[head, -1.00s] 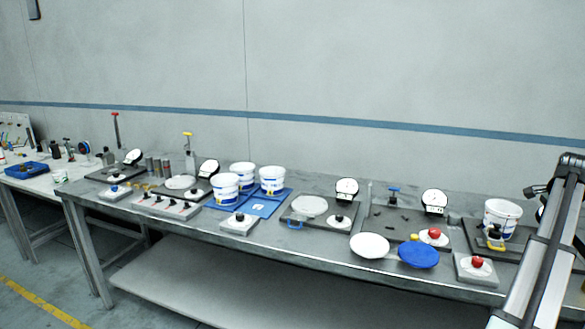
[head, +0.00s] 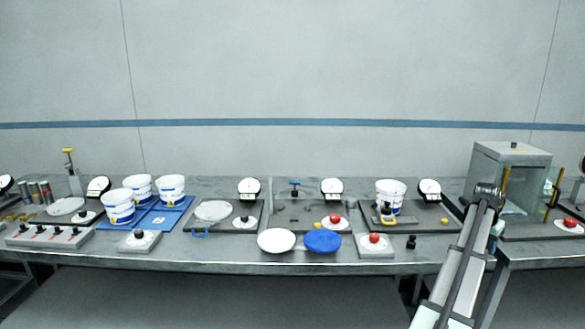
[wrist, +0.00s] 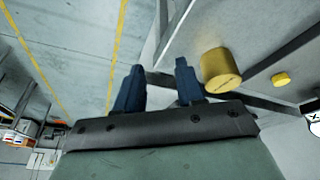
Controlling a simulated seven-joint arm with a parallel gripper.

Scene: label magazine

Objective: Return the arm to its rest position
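My gripper (wrist: 158,76) shows in the wrist view with two dark blue fingers. They stand apart with nothing held between them. Beyond the fingertips are a grey bench edge and the floor below. My arm (head: 462,262) rises from the bottom right of the head view to a dark joint in front of the bench's right part. I cannot make out the gripper's fingers in the head view.
A brass cylinder (wrist: 220,72) and a yellow knob (wrist: 281,79) lie right of the fingers. A white bucket (head: 390,194) and a grey cabinet (head: 511,160) flank my arm. White (head: 276,240) and blue (head: 323,241) discs sit at the bench's front edge.

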